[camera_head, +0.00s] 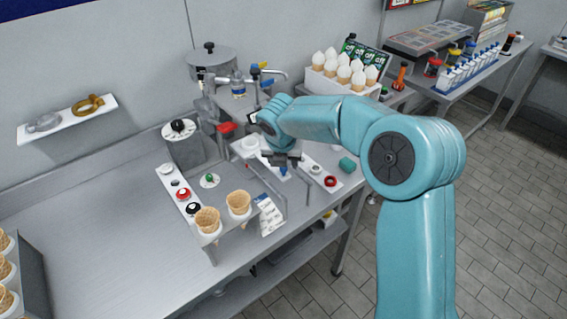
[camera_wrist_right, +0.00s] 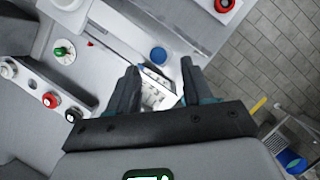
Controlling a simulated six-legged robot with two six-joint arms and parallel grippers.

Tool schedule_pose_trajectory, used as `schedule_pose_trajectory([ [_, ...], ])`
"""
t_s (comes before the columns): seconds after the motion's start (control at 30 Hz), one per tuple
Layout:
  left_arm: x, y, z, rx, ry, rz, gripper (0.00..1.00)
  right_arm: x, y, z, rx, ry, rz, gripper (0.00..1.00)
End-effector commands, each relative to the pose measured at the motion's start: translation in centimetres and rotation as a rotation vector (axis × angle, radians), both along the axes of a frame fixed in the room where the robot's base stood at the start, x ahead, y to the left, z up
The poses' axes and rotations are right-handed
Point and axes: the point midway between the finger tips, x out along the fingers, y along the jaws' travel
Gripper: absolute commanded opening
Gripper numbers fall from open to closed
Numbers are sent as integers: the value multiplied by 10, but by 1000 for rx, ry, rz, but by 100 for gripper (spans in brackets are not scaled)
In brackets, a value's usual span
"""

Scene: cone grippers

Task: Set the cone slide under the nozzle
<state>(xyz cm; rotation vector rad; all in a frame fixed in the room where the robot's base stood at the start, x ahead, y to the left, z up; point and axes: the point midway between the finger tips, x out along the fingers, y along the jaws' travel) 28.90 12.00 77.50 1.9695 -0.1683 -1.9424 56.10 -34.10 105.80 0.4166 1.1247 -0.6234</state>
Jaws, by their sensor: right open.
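Two empty waffle cones (camera_head: 208,220) stand upright in a metal holder (camera_head: 214,252) at the front edge of the steel counter; I cannot tell whether this holder is the cone slide. A blue knob (camera_head: 283,171) sits on the pale surface below my right gripper (camera_head: 282,160). In the right wrist view the blue knob (camera_wrist_right: 158,56) lies ahead of the open, empty fingers (camera_wrist_right: 158,78), apart from them. A nozzle is not clearly distinguishable; the dispenser with a round black-knobbed top (camera_head: 180,130) stands behind the cones. My left gripper is out of view.
A printed card (camera_head: 270,214) lies right of the cones. A panel has red (camera_head: 183,194), black and white knobs; a green knob (camera_head: 209,180) is beside it. A red ring (camera_head: 330,181) and teal block (camera_head: 347,164) are at the right. Bare counter (camera_head: 110,230) lies left.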

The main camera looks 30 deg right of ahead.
Motion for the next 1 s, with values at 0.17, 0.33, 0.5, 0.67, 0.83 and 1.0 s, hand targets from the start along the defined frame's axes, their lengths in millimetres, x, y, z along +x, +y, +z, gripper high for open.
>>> schedule_pose_trajectory([
  [0.17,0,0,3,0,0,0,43,9,-7,-24,0,1,1,50],
  [0.33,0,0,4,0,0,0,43,12,-10,-33,1,0,1,50],
  [0.5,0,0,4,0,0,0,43,13,-9,-33,0,0,1,50],
  [0.67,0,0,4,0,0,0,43,13,-9,-33,0,0,1,21],
  [0.83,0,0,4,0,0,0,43,12,-9,-33,1,-1,2,0],
  [1.0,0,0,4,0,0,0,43,12,-9,-33,1,-1,2,0],
])
